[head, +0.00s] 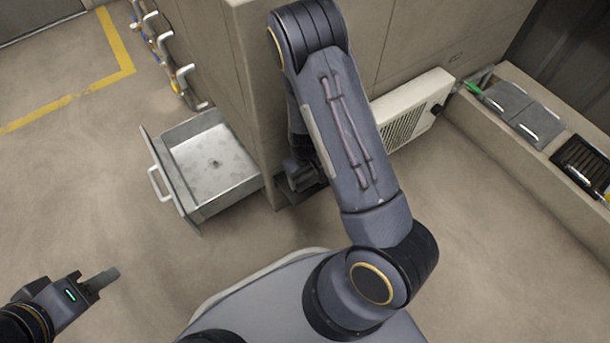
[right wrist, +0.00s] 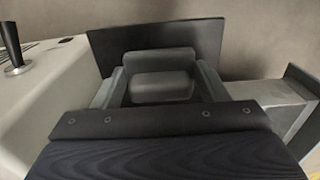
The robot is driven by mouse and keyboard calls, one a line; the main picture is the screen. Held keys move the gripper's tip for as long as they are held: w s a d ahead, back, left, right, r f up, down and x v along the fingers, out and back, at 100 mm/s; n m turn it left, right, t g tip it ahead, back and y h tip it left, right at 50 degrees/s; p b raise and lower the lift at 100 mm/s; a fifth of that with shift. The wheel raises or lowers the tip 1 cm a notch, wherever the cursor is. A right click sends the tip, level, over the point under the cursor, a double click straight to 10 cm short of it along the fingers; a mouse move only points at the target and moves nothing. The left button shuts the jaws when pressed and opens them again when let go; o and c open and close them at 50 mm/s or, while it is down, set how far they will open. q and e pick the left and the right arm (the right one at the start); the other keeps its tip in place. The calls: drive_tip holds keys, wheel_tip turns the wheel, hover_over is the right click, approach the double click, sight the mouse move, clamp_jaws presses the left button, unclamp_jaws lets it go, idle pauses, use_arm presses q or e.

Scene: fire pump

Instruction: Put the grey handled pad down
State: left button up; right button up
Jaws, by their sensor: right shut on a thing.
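In the right wrist view, the grey handled pad appears as a flat dark plate (right wrist: 155,34) beyond the jaws. My right gripper (right wrist: 161,72) is shut at it; the jaws hide the gripped part, so its handle cannot be made out. In the head view my right arm covers most of this gripper, and the pad cannot be made out there. My left gripper (head: 96,283) is at the lower left above the floor, apart from other things. Its jaw gap is not clear.
An open grey metal drawer (head: 198,207) juts from the cabinet (head: 233,105). A white vented box (head: 396,128) stands right of my right arm. A long trough (head: 497,129) at the right holds grey plates (head: 507,97) and a black tray (head: 578,158).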

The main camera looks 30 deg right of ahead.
drive_tip(key=o, duration=0.9)
drive_tip(key=shift+f, duration=0.1)
drive_tip(key=s+a+r+m+t+y+p, duration=0.1)
drive_tip(key=s+r+p, duration=0.1)
drive_tip(key=r, duration=0.8)
drive_tip(key=s+a+r+t+y+p, duration=0.1)
drive_tip(key=r+y+p, duration=0.1)
drive_tip(key=r, duration=0.7)
drive_tip(key=s+a+r+m+y+p, duration=0.1)
drive_tip(key=s+a+r+p, duration=0.15)
drive_tip(key=r, duration=0.75)
drive_tip(key=s+r+t, duration=0.1)
drive_tip(key=s+r, duration=0.2)
drive_tip(key=s+r+t, duration=0.1)
drive_tip(key=s+r, duration=0.2)
drive_tip(key=s, duration=0.1)
drive_tip(key=s+r+t, duration=0.1)
drive_tip(key=s+r, duration=0.2)
drive_tip(key=s, duration=0.1)
drive_tip(key=shift+s+d+m+t, duration=0.15)
drive_tip(key=shift+m+t, duration=0.15)
